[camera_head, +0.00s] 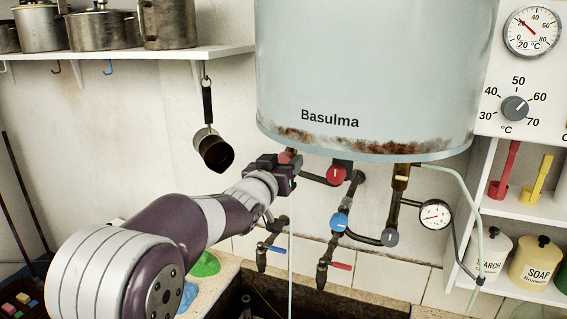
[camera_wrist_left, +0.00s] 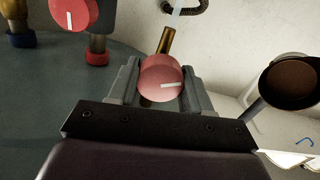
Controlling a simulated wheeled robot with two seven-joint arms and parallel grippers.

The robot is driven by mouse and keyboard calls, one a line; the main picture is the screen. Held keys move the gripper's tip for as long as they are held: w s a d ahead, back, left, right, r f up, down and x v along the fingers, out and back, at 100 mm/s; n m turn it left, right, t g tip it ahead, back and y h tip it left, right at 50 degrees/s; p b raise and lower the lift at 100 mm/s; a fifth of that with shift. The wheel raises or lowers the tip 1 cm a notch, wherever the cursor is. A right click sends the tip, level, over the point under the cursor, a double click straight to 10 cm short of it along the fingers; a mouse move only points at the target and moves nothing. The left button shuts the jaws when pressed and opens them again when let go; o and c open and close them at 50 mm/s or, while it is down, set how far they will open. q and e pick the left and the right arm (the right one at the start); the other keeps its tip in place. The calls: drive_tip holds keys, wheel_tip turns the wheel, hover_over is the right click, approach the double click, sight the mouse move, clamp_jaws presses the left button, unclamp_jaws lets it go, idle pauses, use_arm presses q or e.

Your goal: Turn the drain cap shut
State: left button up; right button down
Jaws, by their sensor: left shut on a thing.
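The drain cap is a round red cap with a white mark, shown in the left wrist view (camera_wrist_left: 160,84). It sits at the boiler's underside on a short brass-coloured pipe (camera_wrist_left: 166,40). My left gripper (camera_head: 287,165) is shut on it, with one grey finger on each side in the left wrist view (camera_wrist_left: 160,80). In the head view the gripper mostly hides the cap, and a little red (camera_head: 286,156) shows. A thin pale stream (camera_head: 290,250) runs straight down below the gripper towards the trough. My right gripper is not in view.
The pale boiler (camera_head: 365,70) hangs above, rusty along its lower edge. Right of the gripper are a red knob (camera_head: 336,175), a blue knob (camera_head: 339,222) and a gauge (camera_head: 435,214). Taps (camera_head: 262,258) stand below over the dark trough (camera_head: 330,304). A dipper (camera_head: 213,148) hangs left.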

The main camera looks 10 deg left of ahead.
use_arm(q)
drive_tip(key=shift+r, duration=0.65)
drive_tip(key=o, duration=1)
drive_tip(key=shift+w+f, duration=0.15)
drive_tip(key=shift+o, duration=0.2)
drive_tip(key=shift+w+d+f, duration=0.35)
drive_tip(key=shift+w+f, duration=0.05)
drive_tip(key=shift+s+f, duration=0.1)
drive_tip(key=shift+s, duration=0.15)
drive_tip(key=s+a+b, duration=0.2)
drive_tip(key=s+b, duration=0.1)
drive_tip(key=s, duration=0.9)
drive_tip(key=shift+a+r+b, duration=0.2)
drive_tip(key=shift+a+b, duration=0.05)
drive_tip(key=shift+b, duration=0.15)
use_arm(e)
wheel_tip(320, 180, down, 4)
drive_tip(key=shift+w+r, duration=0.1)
